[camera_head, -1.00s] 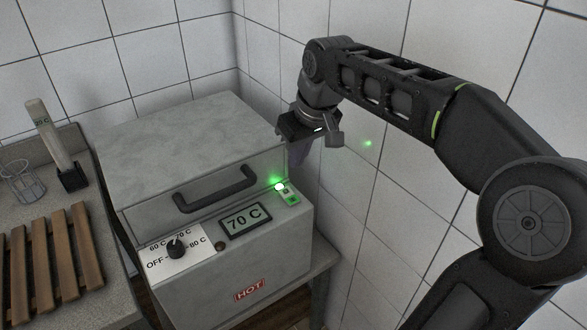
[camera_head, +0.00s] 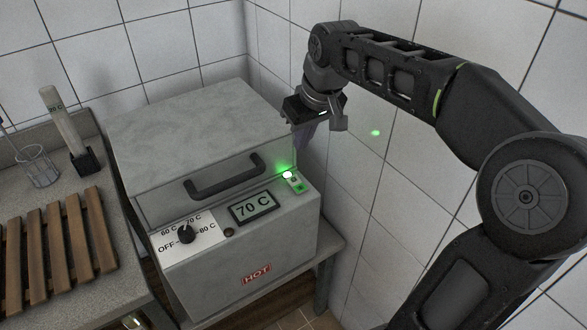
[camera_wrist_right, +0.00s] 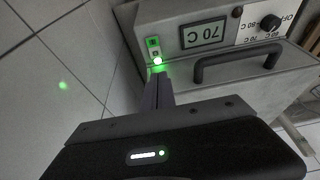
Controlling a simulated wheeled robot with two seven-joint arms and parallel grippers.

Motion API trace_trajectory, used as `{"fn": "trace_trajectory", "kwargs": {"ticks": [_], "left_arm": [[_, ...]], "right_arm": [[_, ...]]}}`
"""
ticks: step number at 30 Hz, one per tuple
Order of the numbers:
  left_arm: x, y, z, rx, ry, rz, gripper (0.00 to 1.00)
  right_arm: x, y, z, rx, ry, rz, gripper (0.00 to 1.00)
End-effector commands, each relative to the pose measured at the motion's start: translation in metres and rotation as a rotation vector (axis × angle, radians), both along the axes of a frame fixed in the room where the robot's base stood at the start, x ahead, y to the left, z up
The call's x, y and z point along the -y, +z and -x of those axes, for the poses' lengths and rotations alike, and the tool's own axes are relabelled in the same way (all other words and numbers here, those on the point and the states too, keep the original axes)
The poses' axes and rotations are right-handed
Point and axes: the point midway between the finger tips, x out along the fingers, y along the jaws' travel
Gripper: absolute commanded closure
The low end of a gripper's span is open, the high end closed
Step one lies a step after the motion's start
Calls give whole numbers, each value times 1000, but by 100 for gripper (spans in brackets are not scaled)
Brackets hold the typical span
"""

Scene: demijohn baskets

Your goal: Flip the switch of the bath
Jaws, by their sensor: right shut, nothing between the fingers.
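The bath (camera_head: 190,122) is a grey box with a lid, a dark handle (camera_head: 225,184) and a front panel. Its small switch (camera_head: 297,185) sits at the panel's right end, with a lit green lamp (camera_head: 287,174) beside it. The switch also shows in the right wrist view (camera_wrist_right: 153,46). The display (camera_head: 253,207) reads 70 C, and the black knob (camera_head: 187,234) points up toward the 70 C mark. My right gripper (camera_head: 304,146) hangs above and behind the lamp near the bath's right side. Its fingers (camera_wrist_right: 157,92) are shut and empty, pointing toward the lamp and switch. My left gripper is out of view.
A tiled wall (camera_head: 385,170) stands close on the right. A red HOT label (camera_head: 257,274) marks the bath's front.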

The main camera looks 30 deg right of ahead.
Motion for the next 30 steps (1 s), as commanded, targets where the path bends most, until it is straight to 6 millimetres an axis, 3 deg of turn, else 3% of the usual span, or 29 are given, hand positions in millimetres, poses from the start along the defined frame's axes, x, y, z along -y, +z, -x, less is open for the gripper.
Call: {"fn": "trace_trajectory", "kwargs": {"ticks": [5,11,24,30], "left_arm": [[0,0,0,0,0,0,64],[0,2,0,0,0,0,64],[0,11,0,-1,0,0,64],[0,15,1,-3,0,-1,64]], "right_arm": [[0,-3,-1,-2,0,0,100],[0,-20,-6,-4,0,0,100],[0,-100,-33,-6,0,-1,100],[1,-126,-37,-3,-1,0,100]]}}
